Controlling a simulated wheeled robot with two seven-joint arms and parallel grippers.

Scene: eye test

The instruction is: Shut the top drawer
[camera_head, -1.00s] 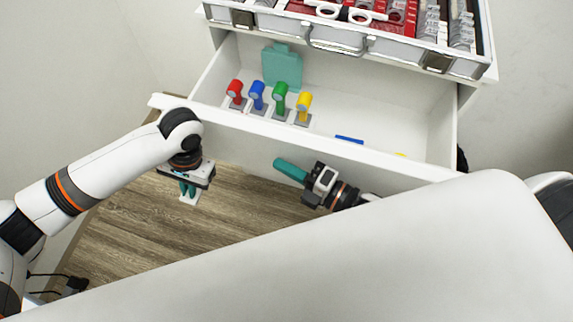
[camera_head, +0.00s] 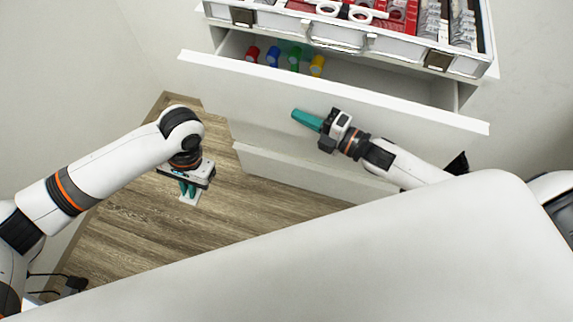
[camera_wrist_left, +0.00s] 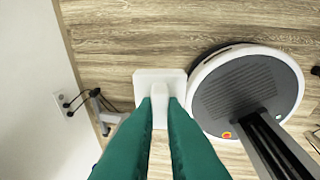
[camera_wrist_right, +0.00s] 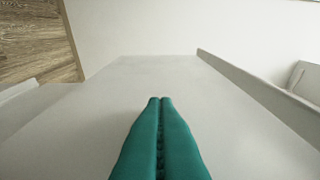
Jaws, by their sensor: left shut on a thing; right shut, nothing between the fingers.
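In the right wrist view the shut fingers (camera_wrist_right: 160,100) point at a pale, flat surface. My left gripper (camera_head: 188,190) is low, left of the drawer and apart from it. It is shut on a white piece with a square base (camera_wrist_left: 160,78), seen between its fingers in the left wrist view.
Red (camera_head: 252,53), blue (camera_head: 272,57), green (camera_head: 295,58) and yellow (camera_head: 317,65) items stand inside the drawer. An open case (camera_head: 395,50) with red inserts sits on top of the cabinet. Wood floor (camera_head: 140,220) is free at the left.

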